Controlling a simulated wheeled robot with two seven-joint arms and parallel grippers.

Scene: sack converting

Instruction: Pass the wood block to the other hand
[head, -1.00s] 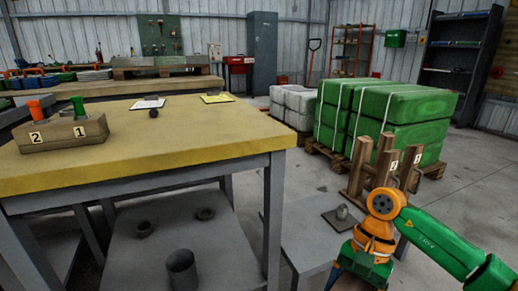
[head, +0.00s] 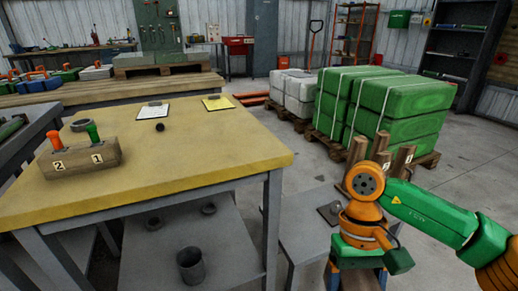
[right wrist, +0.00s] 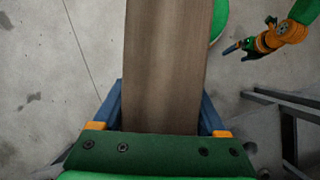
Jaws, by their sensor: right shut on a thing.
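The wood block (right wrist: 165,60) is a long brown piece between the blue fingers of my right gripper (right wrist: 162,110) in the right wrist view. The right gripper is shut on it, and the block runs up past the top edge of that view. In the head view my right gripper (head: 352,270) points down at the lower right; the block is not clearly seen there. My left gripper (right wrist: 240,47) shows small at the upper right of the right wrist view, apart from the block. Whether its fingers are open is too small to tell.
The yellow-topped table (head: 200,165) stands at left, with a wooden holder (head: 80,162) of red- and green-handled tools on it. A grey low bench (head: 305,225) lies beside my right arm. Wooden posts (head: 358,150) and green bales (head: 385,105) stand behind.

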